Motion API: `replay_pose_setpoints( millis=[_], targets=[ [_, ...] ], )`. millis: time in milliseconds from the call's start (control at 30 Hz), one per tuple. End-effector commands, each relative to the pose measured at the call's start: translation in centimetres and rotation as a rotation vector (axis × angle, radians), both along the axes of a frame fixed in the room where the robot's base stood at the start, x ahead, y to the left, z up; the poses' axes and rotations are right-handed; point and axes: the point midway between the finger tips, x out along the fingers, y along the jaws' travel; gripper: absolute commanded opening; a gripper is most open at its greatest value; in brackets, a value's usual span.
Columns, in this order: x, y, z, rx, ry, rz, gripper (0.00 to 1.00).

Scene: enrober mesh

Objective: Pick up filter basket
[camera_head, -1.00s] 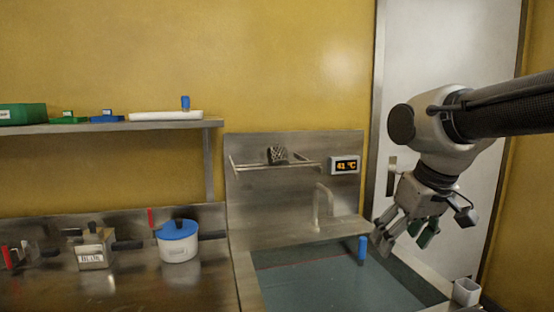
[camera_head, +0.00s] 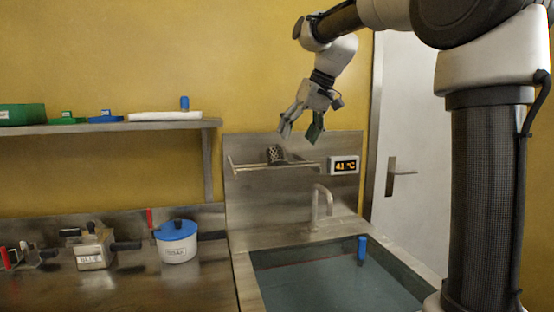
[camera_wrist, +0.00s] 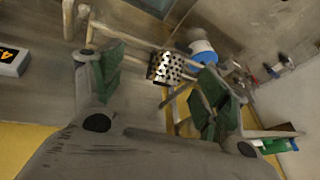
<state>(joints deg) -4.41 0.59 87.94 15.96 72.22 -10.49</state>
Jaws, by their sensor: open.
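The filter basket (camera_head: 275,154) is a small dark perforated metal cup on the wire rack (camera_head: 245,168) above the sink. In the wrist view the basket (camera_wrist: 166,68) shows its holes clearly and lies beyond the fingers, in the gap between them. My gripper (camera_head: 301,134) is open and empty. In the head view it hangs just above and to the right of the basket, apart from it. The wrist view shows its green-padded fingers (camera_wrist: 160,88) spread wide on both sides.
A temperature display (camera_head: 344,166) reading 41 °C hangs right of the rack. The tap (camera_head: 321,203) and sink (camera_head: 330,290) are below, with a blue item (camera_head: 361,250) at the sink. A blue-lidded pot (camera_head: 177,241) stands on the left counter. A shelf (camera_head: 110,127) is at upper left.

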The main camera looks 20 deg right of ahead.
Motion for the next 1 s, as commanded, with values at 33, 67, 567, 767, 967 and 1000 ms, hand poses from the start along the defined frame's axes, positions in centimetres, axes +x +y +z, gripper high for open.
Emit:
replay_pose_setpoints(
  millis=[33,67,567,767,967,1000],
  targets=[
    [1.6,0.7,0.2,0.010,0.001,0.017,0.74],
    [2.3,1.0,0.3,0.015,0.000,0.025,0.74],
    [5.3,3.6,-3.1,0.031,-0.001,0.051,0.74],
    [6.0,4.7,-5.8,0.031,-0.001,0.051,0.74],
    [6.2,4.9,-6.4,0.031,-0.004,0.050,0.74],
    [6.2,4.9,-6.4,0.031,-0.004,0.050,0.74]
  ],
)
